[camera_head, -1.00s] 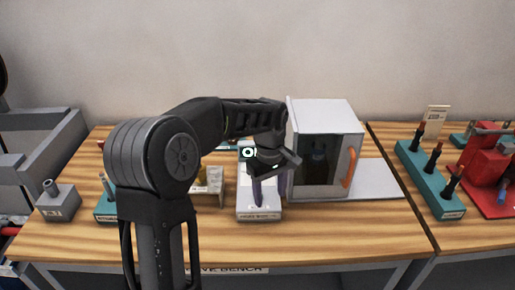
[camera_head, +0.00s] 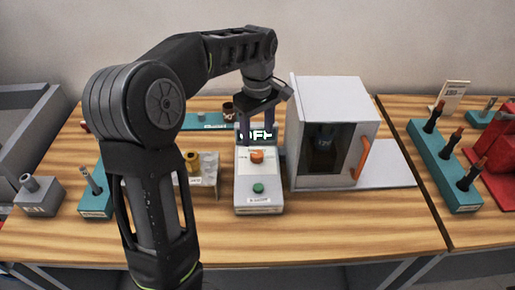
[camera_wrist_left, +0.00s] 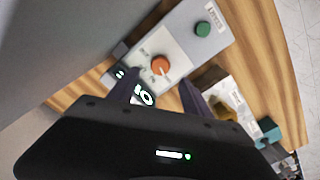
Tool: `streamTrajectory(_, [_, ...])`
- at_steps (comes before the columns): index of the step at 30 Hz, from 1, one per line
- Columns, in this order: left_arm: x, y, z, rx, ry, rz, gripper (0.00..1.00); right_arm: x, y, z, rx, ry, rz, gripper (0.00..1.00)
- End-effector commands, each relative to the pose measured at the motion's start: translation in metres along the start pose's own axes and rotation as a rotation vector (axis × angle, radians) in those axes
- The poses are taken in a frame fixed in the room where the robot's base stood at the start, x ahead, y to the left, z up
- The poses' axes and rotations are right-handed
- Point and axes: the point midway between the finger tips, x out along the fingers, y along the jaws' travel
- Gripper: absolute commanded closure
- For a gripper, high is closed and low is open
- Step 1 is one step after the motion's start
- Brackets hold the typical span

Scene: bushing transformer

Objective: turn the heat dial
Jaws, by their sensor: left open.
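The heat dial is an orange knob (camera_head: 257,156) on the sloped top of a white control box (camera_head: 246,176) in the middle of the bench. It also shows in the left wrist view (camera_wrist_left: 160,65), with a pale pointer mark. A green button (camera_head: 258,188) sits nearer the box's front. A dark display, seemingly reading OFF, is at the back, partly hidden by my fingers. My left gripper (camera_head: 256,122) is open and empty, pointing down over the back of the box. In the left wrist view its fingers (camera_wrist_left: 158,88) straddle the display, apart from the dial.
A grey oven-like cabinet (camera_head: 338,92) with an orange handle (camera_head: 362,160) stands close to the right of the box. A small stand with yellow and grey parts (camera_head: 207,180) is at the left. A teal rack (camera_head: 440,165) stands farther right. The bench front is clear.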

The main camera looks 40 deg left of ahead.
Motion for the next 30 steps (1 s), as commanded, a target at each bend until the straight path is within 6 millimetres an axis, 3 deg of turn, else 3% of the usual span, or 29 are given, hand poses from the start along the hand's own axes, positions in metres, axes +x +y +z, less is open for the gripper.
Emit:
streamTrajectory(16, [0.069, -0.001, 0.0, 0.0, -0.001, -0.002, 0.43, -0.013, -0.003, 0.0, 0.002, -0.004, 0.004, 0.64])
streamTrajectory(26, [0.075, 0.0, 0.0, 0.0, -0.001, -0.001, 0.43, -0.013, -0.003, 0.0, 0.002, -0.004, 0.004, 0.64])
streamTrajectory(30, [0.074, 0.0, 0.0, 0.0, -0.001, 0.0, 0.53, -0.013, -0.003, 0.0, 0.002, -0.004, 0.004, 0.64])
